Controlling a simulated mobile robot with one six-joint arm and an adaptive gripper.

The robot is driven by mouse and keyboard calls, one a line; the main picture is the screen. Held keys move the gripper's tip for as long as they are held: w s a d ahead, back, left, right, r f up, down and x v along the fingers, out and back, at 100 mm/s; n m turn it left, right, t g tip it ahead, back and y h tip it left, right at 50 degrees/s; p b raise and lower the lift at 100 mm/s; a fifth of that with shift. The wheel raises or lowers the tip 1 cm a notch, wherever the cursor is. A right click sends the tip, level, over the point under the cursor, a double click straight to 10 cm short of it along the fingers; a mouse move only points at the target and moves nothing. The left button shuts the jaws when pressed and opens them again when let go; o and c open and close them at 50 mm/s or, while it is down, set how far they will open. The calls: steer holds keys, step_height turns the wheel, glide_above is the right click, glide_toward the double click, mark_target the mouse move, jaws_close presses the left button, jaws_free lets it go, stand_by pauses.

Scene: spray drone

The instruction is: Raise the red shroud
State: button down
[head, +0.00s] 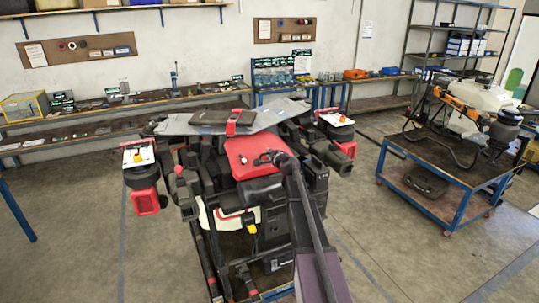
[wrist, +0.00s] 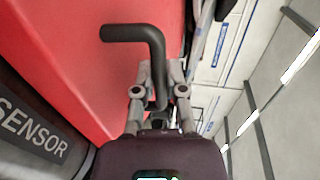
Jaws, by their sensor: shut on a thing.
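The red shroud (head: 245,150) sits on top of the black spray drone (head: 185,185) in the middle of the head view. In the wrist view it is the broad red surface at the left (wrist: 70,55). A black bent handle (wrist: 130,34) stands against the red surface in the wrist view. My gripper (wrist: 159,85) is shut on the handle's straight lower part. In the head view my gripper (head: 272,157) is small and dark at the shroud's front right, and my arm covers part of the drone below it.
A dark cylinder marked SENSOR (wrist: 35,130) lies close left of my gripper. A grey panel (head: 235,120) covers the drone behind the shroud. A blue cart (head: 445,200) with another drone stands at the right. Benches (head: 110,110) line the wall. Floor is free on both sides.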

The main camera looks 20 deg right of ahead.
steer(key=shift+w+r+p, duration=0.15)
steer(key=shift+r+p, duration=0.75)
steer(key=shift+r, duration=0.15)
steer(key=shift+w+r+p, duration=0.1)
steer(key=shift+r+p, duration=0.75)
steer(key=shift+r, duration=0.15)
steer(key=c, duration=1)
jaws_free()
steer(key=shift+o, duration=0.2)
steer(key=shift+f, duration=0.15)
